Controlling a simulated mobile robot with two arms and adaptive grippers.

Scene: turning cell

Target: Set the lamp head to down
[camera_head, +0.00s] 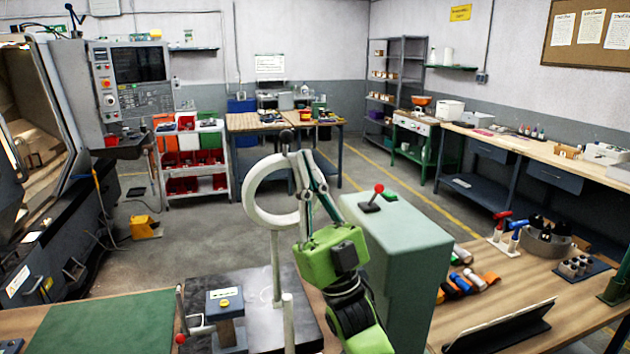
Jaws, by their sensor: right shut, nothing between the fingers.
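The lamp head is a white ring (252,190) on a thin white post (276,262), which rises from a dark plate (253,285) at the front middle. The ring stands upright, its open face turned towards me. My right gripper (306,158), green with slim fingers pointing up, is shut and empty. In the picture it overlaps the right side of the ring and hides part of it. I cannot tell whether the fingers touch the ring. My left gripper is not in view.
A pale green cabinet (400,240) with a red-knobbed lever (376,191) stands just right of my right gripper. A small post with a yellow button (224,303) is left of the lamp. A wooden bench (440,322) with tools lies right; open floor (200,240) lies behind.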

